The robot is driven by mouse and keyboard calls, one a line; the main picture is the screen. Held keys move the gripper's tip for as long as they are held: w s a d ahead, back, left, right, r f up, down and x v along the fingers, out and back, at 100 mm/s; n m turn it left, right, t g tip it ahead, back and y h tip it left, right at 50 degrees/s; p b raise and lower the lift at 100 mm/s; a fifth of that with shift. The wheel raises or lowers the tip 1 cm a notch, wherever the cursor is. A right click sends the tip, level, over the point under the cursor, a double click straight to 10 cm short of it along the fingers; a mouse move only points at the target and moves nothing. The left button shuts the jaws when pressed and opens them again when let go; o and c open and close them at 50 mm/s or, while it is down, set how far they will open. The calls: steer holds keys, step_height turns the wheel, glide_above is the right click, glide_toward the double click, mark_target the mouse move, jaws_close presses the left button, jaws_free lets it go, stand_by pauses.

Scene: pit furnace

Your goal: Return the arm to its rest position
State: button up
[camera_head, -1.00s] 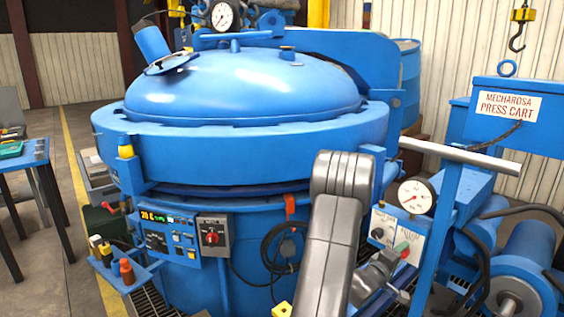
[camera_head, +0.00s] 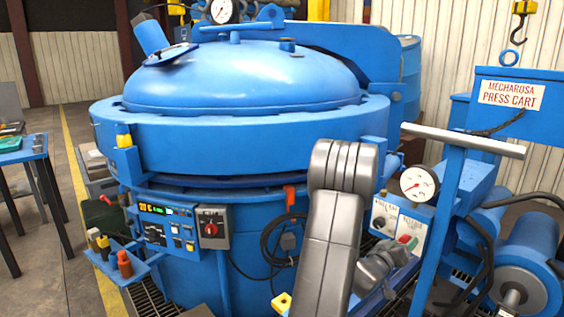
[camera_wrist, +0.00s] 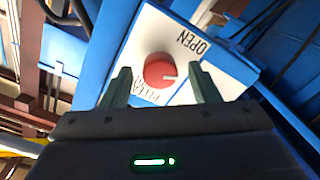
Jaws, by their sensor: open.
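My grey arm (camera_head: 335,225) reaches from the bottom of the head view toward a white valve panel (camera_head: 385,220) on the press cart. In the wrist view my gripper (camera_wrist: 158,78) is open, with two dark green fingers apart and nothing between them. A round red knob (camera_wrist: 159,66) with a pale mark sits just beyond the fingertips on the white panel, near the word "OPEN". The fingers do not appear to touch it. In the head view the fingers are too small to make out clearly.
The big blue furnace (camera_head: 240,125) with its domed lid fills the centre left. A control box (camera_head: 168,228) is on its front. The press cart's grey handle bar (camera_head: 465,140), pressure gauge (camera_head: 419,184) and cables stand close to my arm on the right. A blue table (camera_head: 22,150) is far left.

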steer(key=shift+m+b, duration=0.5)
steer(key=shift+m, duration=3.3)
